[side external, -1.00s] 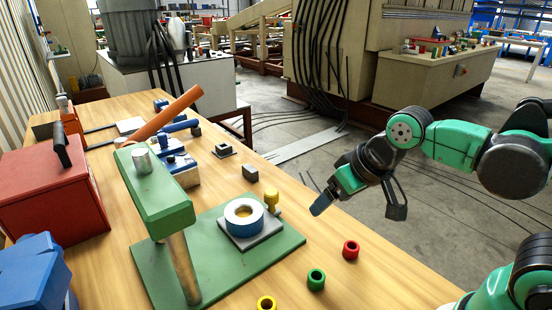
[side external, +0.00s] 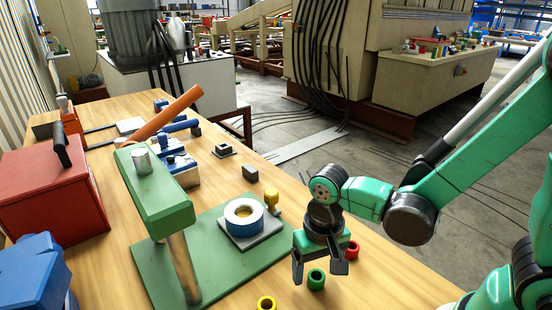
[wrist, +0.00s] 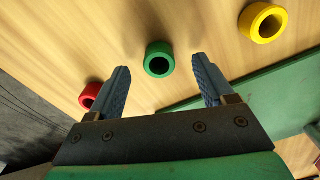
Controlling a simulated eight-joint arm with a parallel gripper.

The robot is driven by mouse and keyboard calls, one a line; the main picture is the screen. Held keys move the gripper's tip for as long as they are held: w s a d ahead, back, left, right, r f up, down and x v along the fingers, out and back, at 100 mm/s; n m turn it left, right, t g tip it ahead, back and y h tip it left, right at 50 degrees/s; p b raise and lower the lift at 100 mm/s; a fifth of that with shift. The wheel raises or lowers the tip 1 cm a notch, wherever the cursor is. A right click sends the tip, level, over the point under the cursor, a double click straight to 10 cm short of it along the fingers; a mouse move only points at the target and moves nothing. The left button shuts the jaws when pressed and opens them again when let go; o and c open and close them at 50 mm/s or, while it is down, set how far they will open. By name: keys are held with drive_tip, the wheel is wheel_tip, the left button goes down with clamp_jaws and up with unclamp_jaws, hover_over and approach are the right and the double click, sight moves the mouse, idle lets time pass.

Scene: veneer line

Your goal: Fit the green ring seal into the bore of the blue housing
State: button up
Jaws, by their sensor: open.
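The green ring seal (side external: 316,279) lies on the wooden table near its front edge. In the wrist view the green ring seal (wrist: 159,59) sits ahead of and between my two fingertips, apart from both. My gripper (side external: 320,270) is open, pointing down above the seal, with nothing between its fingers. It also shows in the wrist view (wrist: 163,80). The blue housing (side external: 244,222) stands on a grey block on the green base plate (side external: 165,262), left of my gripper. Its bore faces up, with a yellowish inside.
A red ring (side external: 351,249) lies close to my gripper's right, and a yellow ring (side external: 266,303) at the front left. A green press head on a post (side external: 185,268) rises from the plate. A yellow knob (side external: 271,197) stands beside the housing. Table between plate and rings is clear.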

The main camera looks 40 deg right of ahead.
drive_tip(key=shift+f, duration=0.65)
clamp_jaws()
drive_tip(key=shift+r, duration=0.1)
